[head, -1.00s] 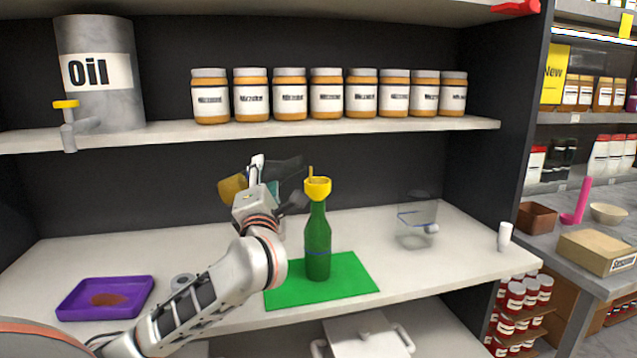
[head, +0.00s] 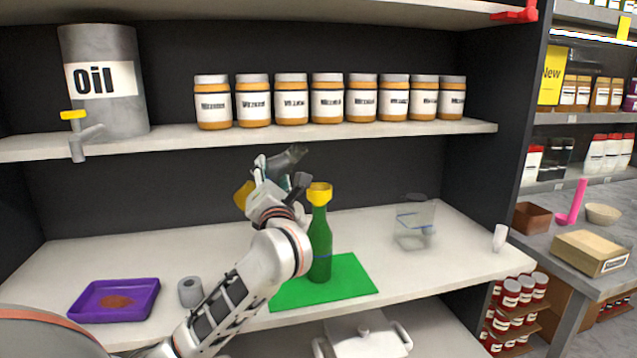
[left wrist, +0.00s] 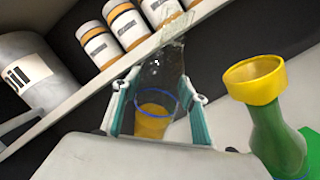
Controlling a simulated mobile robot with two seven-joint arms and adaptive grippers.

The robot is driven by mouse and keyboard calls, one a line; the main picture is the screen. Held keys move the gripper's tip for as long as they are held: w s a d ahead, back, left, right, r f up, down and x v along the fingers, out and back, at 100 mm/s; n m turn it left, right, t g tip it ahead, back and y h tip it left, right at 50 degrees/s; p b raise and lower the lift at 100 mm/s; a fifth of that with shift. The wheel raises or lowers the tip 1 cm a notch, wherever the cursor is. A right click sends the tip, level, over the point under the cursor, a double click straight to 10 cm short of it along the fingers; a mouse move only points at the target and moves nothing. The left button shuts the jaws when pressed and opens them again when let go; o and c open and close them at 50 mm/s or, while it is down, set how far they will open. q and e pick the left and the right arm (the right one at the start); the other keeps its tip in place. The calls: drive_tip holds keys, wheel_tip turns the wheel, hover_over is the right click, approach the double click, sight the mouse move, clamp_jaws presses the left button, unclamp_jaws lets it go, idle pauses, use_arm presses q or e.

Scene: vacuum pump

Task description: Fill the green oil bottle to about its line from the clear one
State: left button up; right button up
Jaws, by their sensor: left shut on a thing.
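The green oil bottle (head: 320,242) stands upright on a green mat (head: 350,280), with a yellow funnel (head: 319,195) in its neck. A blue line shows on its lower body. The bottle (left wrist: 285,150) and funnel (left wrist: 254,79) also show at the right of the left wrist view. My left gripper (head: 272,178) is shut on the clear bottle (left wrist: 165,75), up and left of the funnel and apart from it. The clear bottle is tilted, its neck (head: 288,157) up and right. Yellow oil (left wrist: 152,120) lies in its lower part, below a blue ring. My right gripper is out of view.
A clear box (head: 414,225) with a blue line stands right on the counter. A purple tray (head: 84,305) and a grey roll (head: 190,291) are at the left. The oil drum (head: 108,105) and several jars (head: 327,105) line the shelf above.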

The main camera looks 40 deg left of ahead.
use_arm(q)
drive_tip(key=shift+w+d+r+n+g+p, duration=0.15)
drive_tip(key=shift+r+n+p, duration=0.15)
drive_tip(key=shift+n, duration=0.25)
drive_tip(key=shift+d+r+n+g+p, duration=0.1)
drive_tip(key=shift+r+n+g+p, duration=0.1)
drive_tip(key=shift+r+n, duration=0.25)
drive_tip(key=n, duration=0.3)
drive_tip(key=shift+s+a+g, duration=0.2)
drive_tip(key=shift+a+g, duration=0.15)
drive_tip(key=n, duration=0.2)
drive_tip(key=shift+s+a+n+g, duration=0.1)
drive_tip(key=shift+a+n+g, duration=0.05)
drive_tip(key=shift+n+g, duration=0.15)
drive_tip(key=shift+a+f+n+g+b, duration=0.1)
drive_tip(key=shift+f+n+g+b, duration=0.15)
drive_tip(key=shift+n, duration=0.85)
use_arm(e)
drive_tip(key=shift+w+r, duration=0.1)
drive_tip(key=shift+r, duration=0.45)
